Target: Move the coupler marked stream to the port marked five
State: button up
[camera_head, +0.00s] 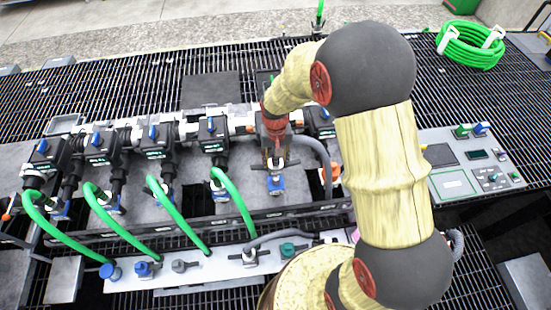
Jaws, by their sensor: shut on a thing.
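My gripper (275,150) points down over the manifold, in the fifth position from the left. Its fingers are shut on a grey T-handled fitting (275,164), partly hidden by the fingers. A blue part (276,184) is directly below this fitting; whether they touch, I cannot tell. Another T-handled coupler (250,257) with a grey hose sits on the pale front panel (215,268). That panel also carries a blue knob-like part (110,271), a smaller blue one (143,269), a grey one (180,266) and a teal one (288,250). The markings are too small to read.
Black valve blocks with blue handles (210,130) line the manifold to the left. Green hoses (180,215) arch down toward the front panel. A grey hose (318,152) curves close right of my gripper. A control box (468,165) stands right; a green hose coil (470,45) lies behind.

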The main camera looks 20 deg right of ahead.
aim_at(276, 178)
jog(key=shift+f+b, duration=2.55)
jog(key=shift+f, duration=2.15)
jog(key=o, duration=1.5)
jog(key=shift+c, duration=0.2)
jog(key=shift+o, duration=0.4)
notch_tip(276, 178, up, 12)
jog(key=shift+r, duration=0.1)
